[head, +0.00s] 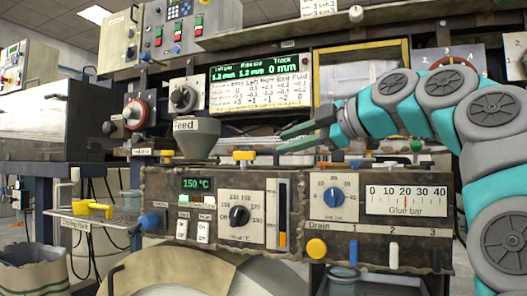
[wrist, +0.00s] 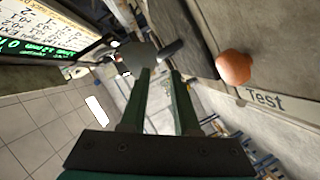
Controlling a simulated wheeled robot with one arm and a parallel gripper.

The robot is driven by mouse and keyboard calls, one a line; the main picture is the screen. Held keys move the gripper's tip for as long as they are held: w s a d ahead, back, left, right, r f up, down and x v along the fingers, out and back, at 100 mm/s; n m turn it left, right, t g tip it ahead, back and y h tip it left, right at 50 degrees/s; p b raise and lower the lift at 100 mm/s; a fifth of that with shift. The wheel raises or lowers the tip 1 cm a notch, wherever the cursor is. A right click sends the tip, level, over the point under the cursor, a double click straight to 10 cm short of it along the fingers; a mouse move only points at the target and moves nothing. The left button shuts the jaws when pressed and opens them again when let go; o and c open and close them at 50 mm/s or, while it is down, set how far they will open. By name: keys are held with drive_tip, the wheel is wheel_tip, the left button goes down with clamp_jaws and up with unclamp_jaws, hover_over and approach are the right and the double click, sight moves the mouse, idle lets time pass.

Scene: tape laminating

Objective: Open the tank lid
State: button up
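My gripper (head: 283,141) reaches in from the right in the head view, above the control panels. Its two green fingers are apart with nothing between them, as the wrist view (wrist: 160,75) also shows. A yellow handle (head: 243,156) sits on top of the unit reading 150 °C, left of and below the fingertips. I cannot tell for sure whether it belongs to the tank lid, and no lid is clearly visible. The grey Feed funnel (head: 196,137) stands left of the fingertips, apart from them.
The 150 °C panel (head: 262,183) and the glue bar panel (head: 350,213) stand in front, below my gripper. A green-lit display (head: 262,80) is behind. An orange knob (wrist: 233,67) is near a Test label.

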sight(262, 151)
drive_tip(key=x, duration=0.7)
drive_tip(key=shift+a+f, duration=0.1)
drive_tip(key=shift+f, duration=0.05)
drive_tip(key=shift+c, duration=0.2)
clamp_jaws()
idle(1.0)
